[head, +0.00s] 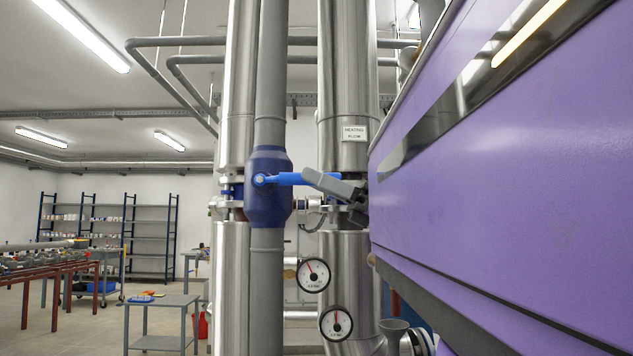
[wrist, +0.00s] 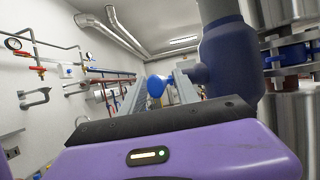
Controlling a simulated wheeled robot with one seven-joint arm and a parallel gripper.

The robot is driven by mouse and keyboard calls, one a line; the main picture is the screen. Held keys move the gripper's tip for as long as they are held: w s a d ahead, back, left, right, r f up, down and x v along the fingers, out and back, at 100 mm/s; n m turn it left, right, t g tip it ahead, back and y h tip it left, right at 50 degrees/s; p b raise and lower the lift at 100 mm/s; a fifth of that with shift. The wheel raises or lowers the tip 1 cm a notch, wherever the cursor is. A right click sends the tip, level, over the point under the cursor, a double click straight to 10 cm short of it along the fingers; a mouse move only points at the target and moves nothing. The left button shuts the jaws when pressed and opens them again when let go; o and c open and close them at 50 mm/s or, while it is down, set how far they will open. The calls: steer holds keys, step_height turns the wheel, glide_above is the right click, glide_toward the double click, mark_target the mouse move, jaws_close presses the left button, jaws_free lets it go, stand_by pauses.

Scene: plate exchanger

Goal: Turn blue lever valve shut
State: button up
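The blue lever valve (head: 268,205) sits on a vertical grey pipe. Its dark blue body also shows in the wrist view (wrist: 228,62). The bright blue lever (head: 287,179) points level to the right, across the line of the pipe, in the head view. My gripper (head: 325,183) is at the lever's free end, with a grey finger covering part of it. In the wrist view the blue lever end (wrist: 155,87) shows between my two grey fingers, which stand apart. Whether either finger touches the lever is not clear.
A shiny clad pipe (head: 342,90) with a "Heating flow" label stands behind my gripper, and another clad pipe (head: 236,90) stands left of the valve. Two gauges (head: 313,274) are below. A small grey table (head: 160,301) and shelving (head: 150,235) are farther back.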

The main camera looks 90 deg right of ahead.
step_height(320, 180, up, 20)
steer(key=p, duration=0.3)
stand_by(0.5)
